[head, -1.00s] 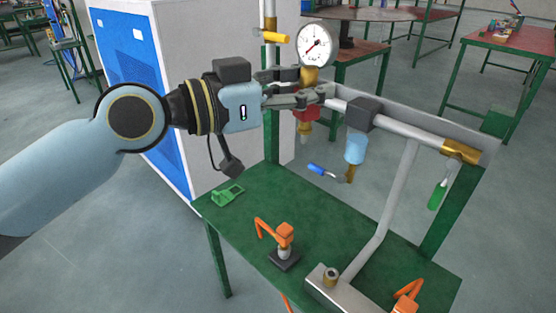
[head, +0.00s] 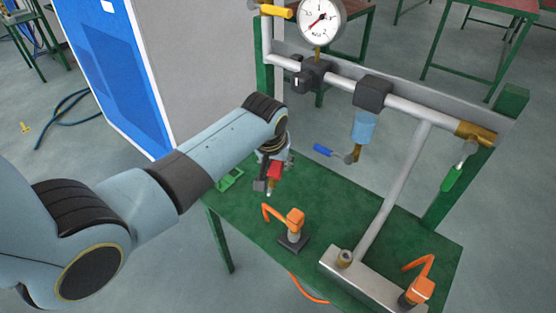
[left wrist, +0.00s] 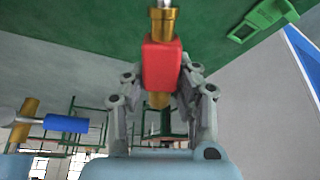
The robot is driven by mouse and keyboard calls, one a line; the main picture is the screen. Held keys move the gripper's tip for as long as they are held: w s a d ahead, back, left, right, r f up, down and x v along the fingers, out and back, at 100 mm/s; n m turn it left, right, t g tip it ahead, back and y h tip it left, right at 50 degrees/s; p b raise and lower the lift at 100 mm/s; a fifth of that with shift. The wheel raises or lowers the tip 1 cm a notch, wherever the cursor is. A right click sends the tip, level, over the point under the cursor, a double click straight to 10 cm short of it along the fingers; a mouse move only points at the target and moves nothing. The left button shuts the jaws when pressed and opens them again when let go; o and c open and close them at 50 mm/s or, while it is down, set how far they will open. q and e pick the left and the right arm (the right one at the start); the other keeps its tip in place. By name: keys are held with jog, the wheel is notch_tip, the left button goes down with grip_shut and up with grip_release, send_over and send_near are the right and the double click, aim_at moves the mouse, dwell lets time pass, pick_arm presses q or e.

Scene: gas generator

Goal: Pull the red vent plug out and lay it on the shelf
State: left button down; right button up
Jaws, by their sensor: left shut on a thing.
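The red vent plug (left wrist: 162,62) is between the fingers of my left gripper (left wrist: 162,98) in the left wrist view. It has a red block body with brass parts at both ends. In the head view the plug (head: 274,171) hangs below my left wrist, above the back left part of the green shelf (head: 350,215). My right gripper is not in view.
A green device (head: 230,180) lies on the shelf left of the plug. An orange-handled valve (head: 294,222) stands in front. The pipe (head: 345,82) with a gauge (head: 320,20) and a blue-handled valve (head: 323,150) runs behind. The shelf's middle has free room.

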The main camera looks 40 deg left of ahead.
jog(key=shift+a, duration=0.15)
pick_arm(q)
jog(key=shift+r+p, duration=0.25)
jog(key=shift+p, duration=0.3)
notch_tip(320, 180, down, 7)
jog(key=b, duration=0.4)
jog(key=shift+b, duration=0.35)
jog(key=shift+f+b, duration=0.55)
jog(key=shift+f, duration=0.6)
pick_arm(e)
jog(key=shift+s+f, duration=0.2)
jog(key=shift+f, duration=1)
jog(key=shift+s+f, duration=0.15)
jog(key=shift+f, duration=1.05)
pick_arm(q)
jog(key=c, duration=1)
grip_release()
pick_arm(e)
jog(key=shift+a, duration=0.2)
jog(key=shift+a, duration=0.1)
